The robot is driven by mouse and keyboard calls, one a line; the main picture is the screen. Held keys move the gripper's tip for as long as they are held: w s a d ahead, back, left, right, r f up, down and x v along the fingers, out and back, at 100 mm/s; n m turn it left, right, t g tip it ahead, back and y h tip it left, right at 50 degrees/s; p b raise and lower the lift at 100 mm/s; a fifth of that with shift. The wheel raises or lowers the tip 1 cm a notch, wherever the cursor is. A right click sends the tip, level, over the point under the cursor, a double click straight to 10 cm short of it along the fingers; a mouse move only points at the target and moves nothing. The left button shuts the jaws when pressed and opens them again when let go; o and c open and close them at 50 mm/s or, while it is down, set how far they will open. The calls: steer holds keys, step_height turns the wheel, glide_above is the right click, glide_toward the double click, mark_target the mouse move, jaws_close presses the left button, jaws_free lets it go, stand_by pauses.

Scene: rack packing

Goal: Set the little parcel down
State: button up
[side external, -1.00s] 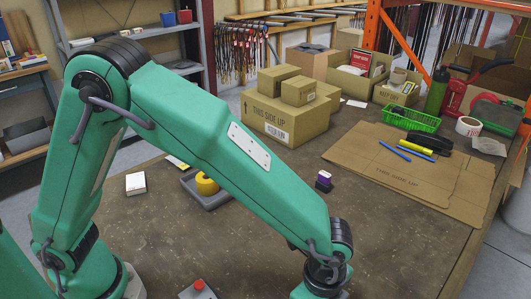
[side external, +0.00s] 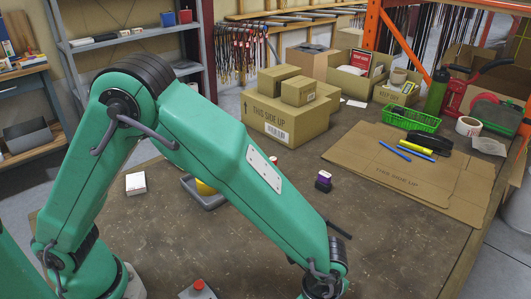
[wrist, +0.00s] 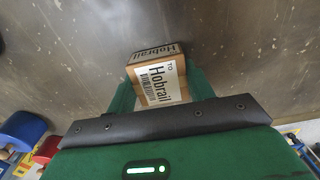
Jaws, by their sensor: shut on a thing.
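The little parcel (wrist: 157,78) is a small brown box with a white label reading "TO Hobrail". It shows in the wrist view between the two green fingers of my gripper (wrist: 160,90). The fingers press on its left and right sides, so my gripper is shut on it. A bare brown-grey surface lies beyond the parcel; whether the parcel touches it, I cannot tell. In the side view my gripper and the parcel are out of sight below the bottom edge.
On the workbench (side external: 400,245) stand a purple-and-black item (side external: 323,181), a grey tray (side external: 207,198) partly behind my arm, a white box (side external: 136,183) and a dark bar (side external: 338,230). Large cartons (side external: 285,115) and flat cardboard (side external: 425,172) lie farther back. The front right is clear.

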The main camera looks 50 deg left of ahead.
steer(key=shift+f, duration=0.1)
steer(key=o, duration=1)
step_height(320, 180, up, 12)
steer(key=shift+r, duration=0.2)
steer(key=shift+a, duration=0.1)
stand_by(0.4)
